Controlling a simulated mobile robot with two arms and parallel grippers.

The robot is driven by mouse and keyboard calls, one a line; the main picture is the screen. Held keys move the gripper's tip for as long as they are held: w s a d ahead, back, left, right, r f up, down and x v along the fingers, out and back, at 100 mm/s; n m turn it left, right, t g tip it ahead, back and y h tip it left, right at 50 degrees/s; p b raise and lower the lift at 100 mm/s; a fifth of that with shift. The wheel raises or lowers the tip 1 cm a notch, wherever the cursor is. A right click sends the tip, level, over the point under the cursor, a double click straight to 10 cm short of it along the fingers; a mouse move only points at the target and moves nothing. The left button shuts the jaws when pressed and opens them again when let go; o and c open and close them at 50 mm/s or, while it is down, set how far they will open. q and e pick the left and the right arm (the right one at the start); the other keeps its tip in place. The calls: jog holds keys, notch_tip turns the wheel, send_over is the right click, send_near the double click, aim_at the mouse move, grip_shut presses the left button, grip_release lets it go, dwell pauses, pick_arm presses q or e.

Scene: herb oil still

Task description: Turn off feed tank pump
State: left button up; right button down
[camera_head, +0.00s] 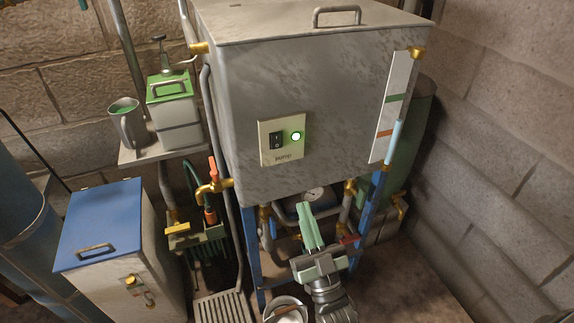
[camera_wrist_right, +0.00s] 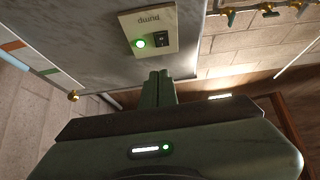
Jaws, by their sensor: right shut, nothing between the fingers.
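The feed tank (camera_head: 340,90) is a large grey metal box on blue legs. On its front is a cream pump panel (camera_head: 282,155) with a black rocker switch (camera_head: 276,141) and a green light (camera_head: 296,135) that is lit. My right gripper (camera_head: 309,212) is shut and empty, below and to the right of the panel, apart from it. In the right wrist view the panel (camera_wrist_right: 151,30) appears upside down, with the lit green light (camera_wrist_right: 140,42) and the switch (camera_wrist_right: 161,39) beyond the closed fingertips (camera_wrist_right: 157,76). My left gripper is not in view.
A red-handled brass tap (camera_head: 213,178) sticks out at the tank's lower left. A shelf with a green-topped container (camera_head: 172,105) and a mug (camera_head: 127,122) stands left. A blue-lidded box (camera_head: 100,225) is lower left. A gauge (camera_head: 315,194) and pipes lie under the tank.

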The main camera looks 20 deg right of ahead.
jog(key=p, duration=0.3)
send_near(281, 144)
notch_tip(281, 144, up, 5)
jog(key=w, duration=0.2)
jog(key=w+f, duration=0.1)
jog(key=w, duration=0.1)
jog(key=shift+w+f, duration=0.15)
jog(key=shift+w, duration=0.2)
